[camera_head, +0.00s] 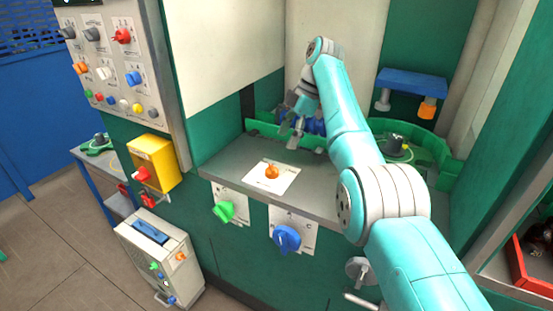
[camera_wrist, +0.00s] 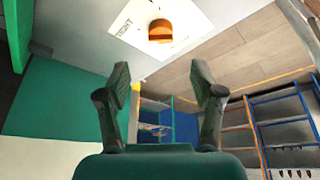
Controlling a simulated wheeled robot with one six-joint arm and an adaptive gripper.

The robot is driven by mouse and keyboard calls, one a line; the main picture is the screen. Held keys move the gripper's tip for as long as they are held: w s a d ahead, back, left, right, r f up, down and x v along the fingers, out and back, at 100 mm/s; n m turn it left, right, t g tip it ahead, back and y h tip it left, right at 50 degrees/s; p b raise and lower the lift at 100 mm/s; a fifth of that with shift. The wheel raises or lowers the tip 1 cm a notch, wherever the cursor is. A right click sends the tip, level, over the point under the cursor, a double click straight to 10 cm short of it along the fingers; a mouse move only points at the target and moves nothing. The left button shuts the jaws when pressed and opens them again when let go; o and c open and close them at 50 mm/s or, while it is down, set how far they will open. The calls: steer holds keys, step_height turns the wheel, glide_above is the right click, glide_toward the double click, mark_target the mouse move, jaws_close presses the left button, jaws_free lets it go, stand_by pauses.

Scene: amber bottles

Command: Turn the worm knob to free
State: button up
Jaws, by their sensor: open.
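No label that I can read says worm, so I cannot tell which knob is the worm knob. An orange knob (camera_head: 271,171) stands on a white labelled plate (camera_head: 257,182) on the grey counter. It also shows in the wrist view (camera_wrist: 160,30), ahead of the fingers near the top edge. A green knob (camera_head: 223,211) and a blue knob (camera_head: 287,238) sit on white plates on the green front below the counter. My gripper (camera_head: 290,133) is over the back of the counter, behind the orange knob. Its two fingers (camera_wrist: 160,84) are apart with nothing between them.
A control panel (camera_head: 108,75) with several coloured knobs is at upper left. A yellow box (camera_head: 151,163) with a red knob is below it. A green-walled area with a black knob (camera_head: 396,144) lies right of my arm. The counter around the orange knob is clear.

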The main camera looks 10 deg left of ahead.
mark_target(274, 168)
steer(key=x, duration=1)
steer(key=shift+s+a+f, duration=0.1)
steer(key=shift+s+f, duration=0.05)
steer(key=shift+f, duration=0.1)
steer(key=c, duration=1.1)
steer(key=shift+c, duration=0.2)
